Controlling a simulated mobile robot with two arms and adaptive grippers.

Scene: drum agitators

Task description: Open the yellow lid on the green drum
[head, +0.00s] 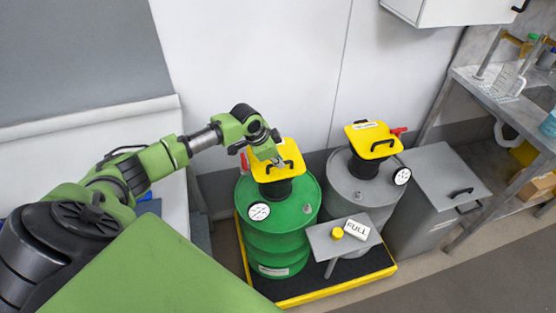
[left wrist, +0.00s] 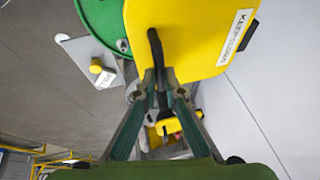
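The green drum (head: 278,230) stands on a black tray with a yellow rim. Its yellow lid (head: 265,152) lies flat and closed on a black neck, with a black handle (head: 283,167) near its front edge. In the left wrist view the lid (left wrist: 200,35) fills the top, and the handle (left wrist: 155,50) runs between my fingers. My left gripper (head: 277,160) is at the handle. Its fingertips (left wrist: 160,77) sit close on both sides of the handle and appear shut on it. My right gripper is not in view.
A grey drum (head: 362,195) with its own yellow lid (head: 373,139) stands to the right. A small grey stand (head: 322,243) with a yellow button and a "FULL" label is in front. A grey bin (head: 445,175) and metal shelf are further right. The wall is close behind the drums.

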